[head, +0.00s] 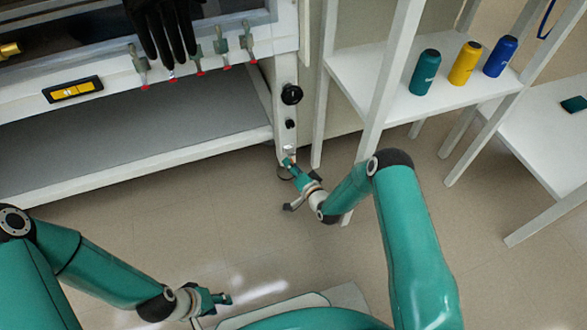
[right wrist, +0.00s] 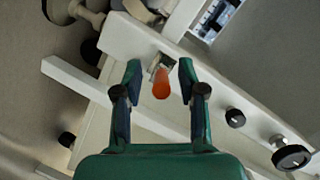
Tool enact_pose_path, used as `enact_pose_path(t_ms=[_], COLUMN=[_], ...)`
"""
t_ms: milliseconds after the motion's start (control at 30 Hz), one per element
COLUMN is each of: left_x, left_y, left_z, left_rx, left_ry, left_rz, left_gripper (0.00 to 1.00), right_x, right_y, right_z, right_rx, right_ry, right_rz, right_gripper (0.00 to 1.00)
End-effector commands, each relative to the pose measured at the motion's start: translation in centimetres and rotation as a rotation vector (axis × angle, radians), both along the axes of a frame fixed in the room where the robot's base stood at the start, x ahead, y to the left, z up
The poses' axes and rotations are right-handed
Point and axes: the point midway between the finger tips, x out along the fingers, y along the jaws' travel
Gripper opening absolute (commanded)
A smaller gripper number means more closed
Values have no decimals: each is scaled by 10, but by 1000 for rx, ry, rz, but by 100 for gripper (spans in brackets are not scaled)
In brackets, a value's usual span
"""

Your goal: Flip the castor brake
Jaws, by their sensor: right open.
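In the right wrist view, a small orange lever (right wrist: 161,84) hangs from a metal bracket (right wrist: 160,62) on a white post; it looks like the castor brake. My right gripper (right wrist: 160,76) is open, with one finger on each side of the lever and gaps on both sides. In the head view, my right gripper (head: 291,166) is at the foot of the white cabinet leg (head: 287,120) and hides most of the castor (head: 284,173). My left gripper (head: 222,305) is low at the bottom, away from the cabinet; its jaw opening is unclear.
Black knobs (head: 291,94) stick out of the leg above my right gripper. A white shelf rack (head: 345,75) with teal, yellow and blue bottles (head: 465,63) stands close on the right. The floor (head: 220,235) between my arms is clear.

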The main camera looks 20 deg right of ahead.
Motion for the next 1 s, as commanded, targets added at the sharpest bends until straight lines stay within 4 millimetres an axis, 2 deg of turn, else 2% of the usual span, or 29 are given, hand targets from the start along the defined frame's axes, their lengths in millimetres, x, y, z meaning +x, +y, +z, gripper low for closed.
enact_pose_path(t_ms=[233,500,767,800,1000], left_x=[0,0,0,0,0], left_y=[0,0,0,0,0], left_z=[0,0,0,0,4], left_rx=[0,0,0,0,0], left_ry=[0,0,0,0,0], left_rz=[0,0,0,1,0], left_gripper=[40,40,40,40,40], right_x=[0,0,0,0,-4], right_y=[0,0,-1,-6,-2], right_z=[0,0,-1,-1,0], right_rx=[0,0,0,0,0], right_ry=[0,1,1,2,3], right_rz=[0,-1,-2,-5,-20], right_gripper=[40,0,0,0,0])
